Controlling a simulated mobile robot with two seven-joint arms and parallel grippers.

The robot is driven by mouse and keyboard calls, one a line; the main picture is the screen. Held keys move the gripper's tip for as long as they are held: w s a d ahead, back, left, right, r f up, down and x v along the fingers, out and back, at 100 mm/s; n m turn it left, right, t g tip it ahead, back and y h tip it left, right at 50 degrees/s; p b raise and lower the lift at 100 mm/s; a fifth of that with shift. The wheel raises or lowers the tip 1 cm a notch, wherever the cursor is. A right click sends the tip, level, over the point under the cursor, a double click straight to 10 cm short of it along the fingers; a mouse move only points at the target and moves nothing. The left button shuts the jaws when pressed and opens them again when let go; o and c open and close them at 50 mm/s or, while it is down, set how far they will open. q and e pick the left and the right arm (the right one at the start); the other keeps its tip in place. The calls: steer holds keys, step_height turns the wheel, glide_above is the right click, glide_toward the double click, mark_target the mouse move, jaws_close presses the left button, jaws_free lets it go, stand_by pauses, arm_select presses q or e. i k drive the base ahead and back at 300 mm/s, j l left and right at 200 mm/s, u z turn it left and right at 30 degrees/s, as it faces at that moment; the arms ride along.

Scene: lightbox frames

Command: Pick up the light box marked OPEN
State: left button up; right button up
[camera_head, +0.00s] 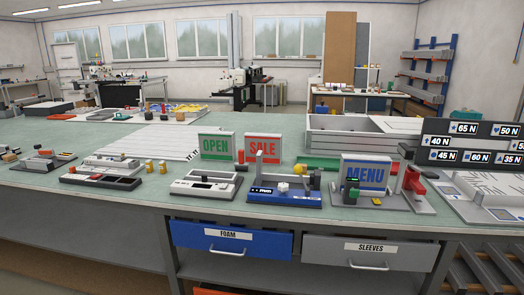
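Neither of my grippers shows in this view.
A grey device (205,184) and a blue-based device (285,191) stand near the table's front edge. A small red cylinder (240,156) is beside the OPEN box. A grey open crate (352,141) is behind right.

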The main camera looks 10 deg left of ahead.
mark_target(214, 145)
steer(key=j+z, duration=0.4)
steer(key=j, duration=0.55)
steer(key=j+z, duration=0.4)
steer(key=j, duration=0.6)
